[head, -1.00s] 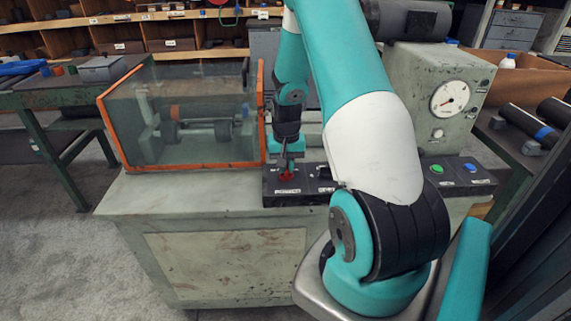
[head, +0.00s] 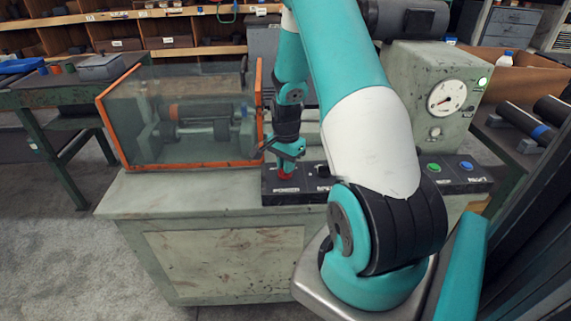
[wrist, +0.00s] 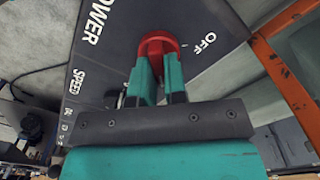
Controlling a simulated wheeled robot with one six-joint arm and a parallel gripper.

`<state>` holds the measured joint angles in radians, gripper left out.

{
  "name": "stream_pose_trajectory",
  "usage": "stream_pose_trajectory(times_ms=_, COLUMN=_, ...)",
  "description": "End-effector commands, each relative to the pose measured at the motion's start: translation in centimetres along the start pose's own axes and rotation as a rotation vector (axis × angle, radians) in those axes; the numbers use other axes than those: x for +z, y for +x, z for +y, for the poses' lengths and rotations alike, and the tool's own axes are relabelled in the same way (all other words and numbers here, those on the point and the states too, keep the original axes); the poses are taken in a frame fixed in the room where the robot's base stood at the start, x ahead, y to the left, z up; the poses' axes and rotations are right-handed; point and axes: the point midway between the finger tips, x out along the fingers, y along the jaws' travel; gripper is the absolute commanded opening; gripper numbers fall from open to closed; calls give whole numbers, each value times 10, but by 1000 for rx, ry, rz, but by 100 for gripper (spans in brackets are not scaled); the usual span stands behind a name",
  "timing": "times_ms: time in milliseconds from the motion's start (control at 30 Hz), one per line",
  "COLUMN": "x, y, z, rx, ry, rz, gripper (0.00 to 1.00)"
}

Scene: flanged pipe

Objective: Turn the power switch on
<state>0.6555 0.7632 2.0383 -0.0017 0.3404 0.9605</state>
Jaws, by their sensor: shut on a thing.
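The red power switch (head: 285,175) is a round knob on the black control panel (head: 318,193), at the panel's left end. In the wrist view the red knob (wrist: 158,42) sits between the printed words POWER and OFF. My gripper (head: 286,167) is at the switch, with its two teal fingers (wrist: 159,80) shut on the red knob. The fingers hide part of the knob, so its pointer cannot be read. A small green lamp (head: 482,81) on the gauge box glows.
The orange-framed clear guard (head: 205,165) stands just left of the panel. The grey box with a dial gauge (head: 447,98) stands at the right. A green button (head: 434,167) and a blue button (head: 466,166) sit on the panel's right part, beyond my arm.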

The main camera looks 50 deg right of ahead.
Motion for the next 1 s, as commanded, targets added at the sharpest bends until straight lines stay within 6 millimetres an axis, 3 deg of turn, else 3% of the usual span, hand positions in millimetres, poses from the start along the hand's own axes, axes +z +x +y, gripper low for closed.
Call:
stream_pose_trajectory(times_ms=633, x=-3, y=-1, z=1, rx=0, ry=57, rz=8, gripper=0)
stream_pose_trajectory(times_ms=667, x=-3, y=-1, z=1, rx=0, ry=57, rz=8, gripper=17)
stream_pose_trajectory(times_ms=767, x=-2, y=-1, z=1, rx=0, ry=55, rz=7, gripper=38)
stream_pose_trajectory(times_ms=1000, x=0, y=-1, z=0, rx=0, ry=50, rz=4, gripper=38)
